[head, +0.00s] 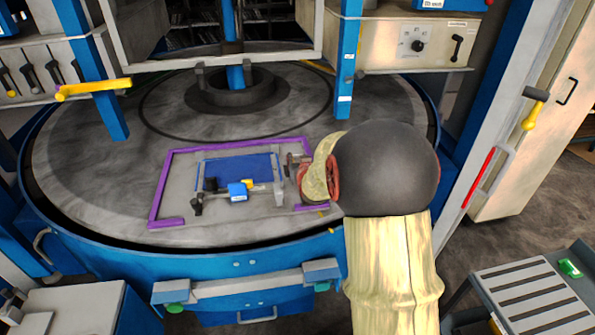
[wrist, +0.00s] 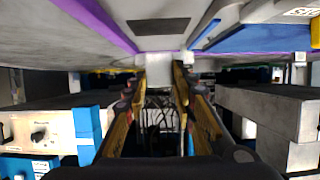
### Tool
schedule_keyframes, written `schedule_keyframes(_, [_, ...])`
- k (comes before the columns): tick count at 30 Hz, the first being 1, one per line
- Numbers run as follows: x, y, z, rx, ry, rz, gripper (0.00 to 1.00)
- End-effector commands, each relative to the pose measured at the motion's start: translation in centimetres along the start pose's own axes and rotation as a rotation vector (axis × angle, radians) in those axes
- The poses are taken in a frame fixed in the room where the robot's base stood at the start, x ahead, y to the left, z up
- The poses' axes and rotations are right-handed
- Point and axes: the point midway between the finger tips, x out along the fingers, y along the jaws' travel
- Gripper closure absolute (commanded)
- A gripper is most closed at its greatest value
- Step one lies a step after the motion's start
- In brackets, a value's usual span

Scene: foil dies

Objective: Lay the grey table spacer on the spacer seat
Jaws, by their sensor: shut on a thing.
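My gripper (head: 294,168) reaches in from the right, low over the round table inside a purple outline. In the wrist view its two fingers (wrist: 160,82) are closed in on a pale grey block, the grey table spacer (wrist: 161,60), at their tips. The head view does not show the spacer clearly; my wrist and fingers cover that spot. A dark flat rectangle (wrist: 158,26) lies on the grey surface just beyond the spacer in the wrist view. It may be the spacer seat, but I cannot be sure.
The purple outline (head: 157,194) rings a blue plate (head: 235,170). A bar with a blue block (head: 237,193) and grey posts (head: 278,199) lies along the plate's near side, left of my gripper. A blue column (head: 348,60) stands behind. The table's left part is clear.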

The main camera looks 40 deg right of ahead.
Motion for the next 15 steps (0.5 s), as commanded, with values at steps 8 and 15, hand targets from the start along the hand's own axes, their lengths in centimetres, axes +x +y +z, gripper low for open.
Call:
schedule_keyframes(8, [1.6, -0.1, 1.8, 0.000, -0.002, 0.000, 1.00])
schedule_keyframes(15, [2.2, -0.1, 3.2, 0.000, 0.002, 0.000, 1.00])
